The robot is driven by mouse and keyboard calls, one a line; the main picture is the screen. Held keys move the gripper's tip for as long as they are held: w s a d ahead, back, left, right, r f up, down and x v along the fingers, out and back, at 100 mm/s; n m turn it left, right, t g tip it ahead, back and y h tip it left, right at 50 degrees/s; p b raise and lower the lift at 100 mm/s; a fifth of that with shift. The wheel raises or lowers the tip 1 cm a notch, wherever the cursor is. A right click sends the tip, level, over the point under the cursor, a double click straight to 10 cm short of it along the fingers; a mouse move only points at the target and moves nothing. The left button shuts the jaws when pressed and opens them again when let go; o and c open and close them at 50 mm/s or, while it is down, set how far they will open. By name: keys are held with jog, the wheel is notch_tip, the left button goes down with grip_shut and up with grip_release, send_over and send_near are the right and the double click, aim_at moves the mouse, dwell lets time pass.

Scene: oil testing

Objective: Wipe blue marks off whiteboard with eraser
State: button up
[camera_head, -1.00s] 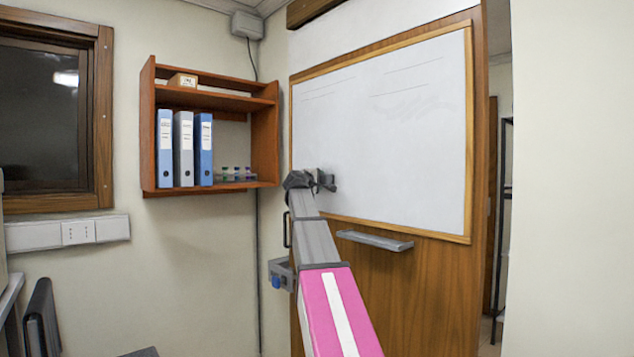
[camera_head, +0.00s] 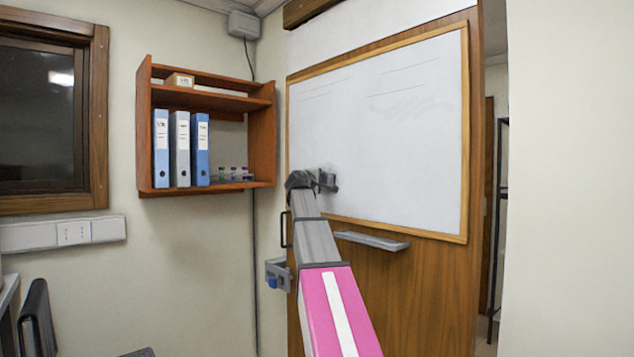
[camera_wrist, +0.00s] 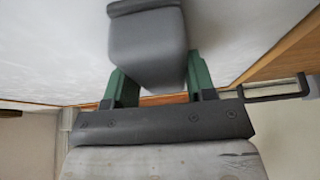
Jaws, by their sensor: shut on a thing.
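The whiteboard (camera_head: 385,130) has a wooden frame and hangs on a wooden panel. Faint grey lines show near its top, and I see no clear blue marks. My gripper (camera_head: 326,181) is at the board's lower left part. In the wrist view my gripper (camera_wrist: 155,88) has its two green fingers shut on a grey eraser (camera_wrist: 148,50). The eraser is close to the white board surface; whether it touches cannot be told. In the head view the eraser is hard to tell apart from the gripper.
A grey tray ledge (camera_head: 372,240) sticks out below the board. A red-brown wall shelf (camera_head: 205,98) with binders and small bottles is at the left. A grey bracket (camera_head: 278,273) with a blue part is low on the panel's left. A dark chair (camera_head: 38,318) stands lower left.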

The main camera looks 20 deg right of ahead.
jog(key=shift+s+d, duration=0.2)
jog(key=shift+s, duration=0.35)
jog(key=shift+s+d, duration=0.15)
jog(key=shift+s, duration=0.4)
jog(key=shift+d, duration=0.1)
jog(key=shift+w, duration=0.1)
jog(key=shift+w+a, duration=0.25)
jog(key=shift+w, duration=0.75)
jog(key=shift+w+a, duration=0.25)
jog(key=shift+w, duration=0.75)
jog(key=shift+c, duration=0.3)
jog(key=shift+c, duration=0.3)
jog(key=s+a, duration=0.2)
jog(key=a, duration=0.3)
jog(key=shift+a, duration=0.3)
jog(key=shift+s+a, duration=0.15)
